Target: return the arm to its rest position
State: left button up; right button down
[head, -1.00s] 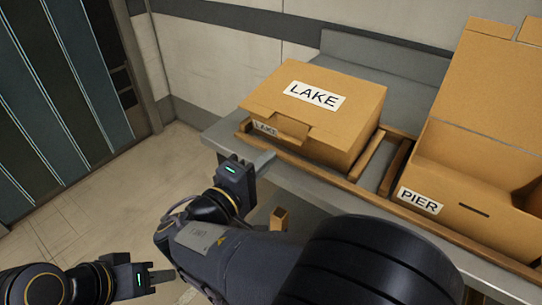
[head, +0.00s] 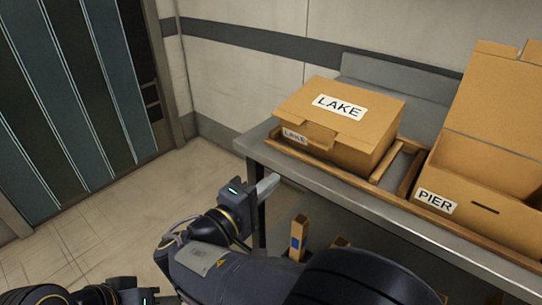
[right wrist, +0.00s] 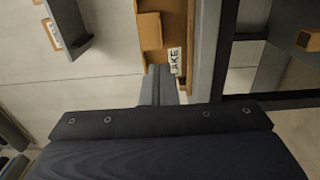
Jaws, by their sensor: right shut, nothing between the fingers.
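My right gripper (head: 266,187) is shut and empty in the head view, in front of the table's left front corner and below the LAKE box. Its closed fingers (right wrist: 158,88) also show in the right wrist view, pointing toward the LAKE box. My right arm reaches in from the bottom of the head view. My left gripper (head: 148,298) is at the bottom left edge, mostly cut off; its fingers cannot be made out. The closed cardboard LAKE box (head: 310,97) sits in a wooden frame on the grey table (head: 250,146). It also shows in the right wrist view (right wrist: 148,30).
An open cardboard PIER box (head: 470,213) stands on the table at the right, its lid raised. Wooden posts (head: 298,240) show below the table. The floor (head: 120,215) left of the table is clear. A striped panel (head: 75,100) stands at the far left.

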jog(key=d+f+m+g, duration=0.2)
jog(key=d+f+g, duration=0.25)
jog(key=d, duration=0.55)
jog(key=s+d+f+m+g+y, duration=0.3)
jog(key=s+d+f+g+y, duration=0.15)
jog(key=s+d, duration=0.2)
jog(key=s+d+f+m+g+y, duration=0.2)
jog(key=s+d+f+g+y, duration=0.15)
jog(key=s+d+y, duration=0.35)
jog(key=s+r+m+t+y, duration=0.3)
jog(key=s+m+t, duration=0.1)
jog(key=s+m, duration=0.15)
notch_tip(320, 180, up, 16)
jog(key=p, duration=1.7)
jog(key=shift+s+a+r, duration=0.15)
jog(key=shift+s+a, duration=0.15)
jog(key=shift+s, duration=0.1)
jog(key=shift+g, duration=0.25)
